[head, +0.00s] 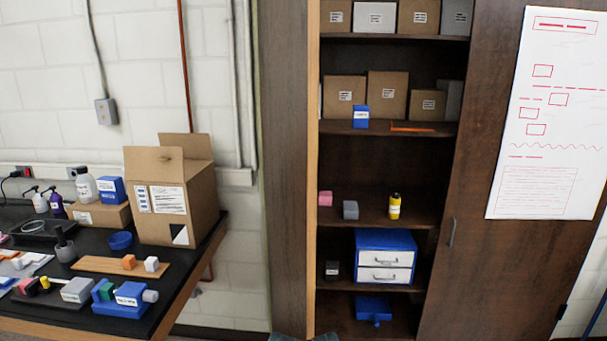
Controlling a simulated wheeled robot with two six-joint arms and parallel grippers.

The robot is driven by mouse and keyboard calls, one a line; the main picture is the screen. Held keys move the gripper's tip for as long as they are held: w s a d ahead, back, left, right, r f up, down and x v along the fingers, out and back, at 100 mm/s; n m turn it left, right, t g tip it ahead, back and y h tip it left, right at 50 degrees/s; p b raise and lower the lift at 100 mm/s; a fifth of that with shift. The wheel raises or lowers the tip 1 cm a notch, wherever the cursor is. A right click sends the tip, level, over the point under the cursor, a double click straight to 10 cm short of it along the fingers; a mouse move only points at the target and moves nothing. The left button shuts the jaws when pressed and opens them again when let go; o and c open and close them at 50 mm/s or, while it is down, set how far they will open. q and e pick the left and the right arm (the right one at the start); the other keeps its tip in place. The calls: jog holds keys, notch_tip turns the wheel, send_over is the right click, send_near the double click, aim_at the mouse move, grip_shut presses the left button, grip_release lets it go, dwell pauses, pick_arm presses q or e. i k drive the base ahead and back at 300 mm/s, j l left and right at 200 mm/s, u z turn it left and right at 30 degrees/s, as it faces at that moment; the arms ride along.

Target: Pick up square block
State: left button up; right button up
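Several small blocks could be the square block; I cannot tell which one is meant. An orange block (129,262) and a white block (151,264) sit on a brown board (95,264) on the black table at left. A pink block (325,198) and a grey block (350,210) stand on the middle shelf of the open cabinet, left of a yellow bottle (395,207). Neither of my grippers shows in the head view.
The black table (185,275) holds an open cardboard box (205,215), a blue ring-like item (121,240), bottles and blue-and-grey parts at its front. The cabinet's lower shelves hold a blue drawer unit (384,238) and a blue item (373,308). The cabinet door (475,290) stands at right.

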aim_at(106, 291)
jog(key=k+j+u, duration=0.1)
jog(key=u, duration=0.35)
jog(key=j+u, duration=0.1)
jog(key=u, duration=0.35)
jog(key=j+u, duration=0.15)
jog(key=u, duration=0.3)
jog(key=k+j, duration=0.05)
